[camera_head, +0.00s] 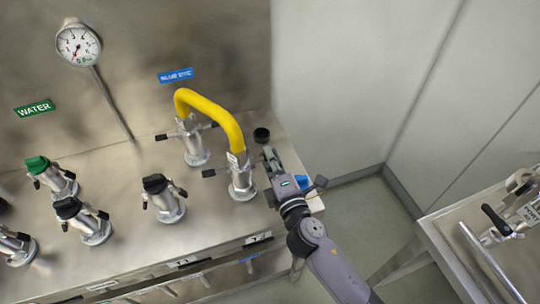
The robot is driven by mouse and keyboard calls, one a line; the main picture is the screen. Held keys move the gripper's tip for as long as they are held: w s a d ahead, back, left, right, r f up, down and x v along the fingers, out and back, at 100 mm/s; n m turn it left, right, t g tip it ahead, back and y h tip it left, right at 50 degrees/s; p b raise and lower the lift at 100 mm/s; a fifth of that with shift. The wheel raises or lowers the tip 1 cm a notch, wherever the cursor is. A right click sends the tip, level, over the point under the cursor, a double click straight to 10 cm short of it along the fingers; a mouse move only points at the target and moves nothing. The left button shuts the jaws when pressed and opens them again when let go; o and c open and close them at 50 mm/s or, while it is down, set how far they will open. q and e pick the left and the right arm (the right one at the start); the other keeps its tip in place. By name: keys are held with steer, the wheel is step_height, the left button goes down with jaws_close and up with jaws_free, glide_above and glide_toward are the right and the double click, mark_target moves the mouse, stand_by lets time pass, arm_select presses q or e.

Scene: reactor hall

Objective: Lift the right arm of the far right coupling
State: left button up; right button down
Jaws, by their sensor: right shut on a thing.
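The far right coupling (241,181) is a silver metal fitting on the steel bench top, with the right end of a yellow hose (222,119) running into its top. Its left arm (210,173) is black and sticks out to the left. Its right arm is hidden by my right gripper (267,168). My right gripper comes in from the lower right, touches the coupling's right side and is shut on that right arm. How far the arm is raised cannot be told. My left gripper is not in view.
A second coupling (194,148) holds the hose's other end, behind and left. Several capped couplings stand further left, one with a green cap (37,164). A black cap (261,135) lies behind my gripper. Another metal bench (466,262) stands at right, with floor between.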

steer(key=c, duration=2)
jaws_free()
steer(key=v, duration=1.2)
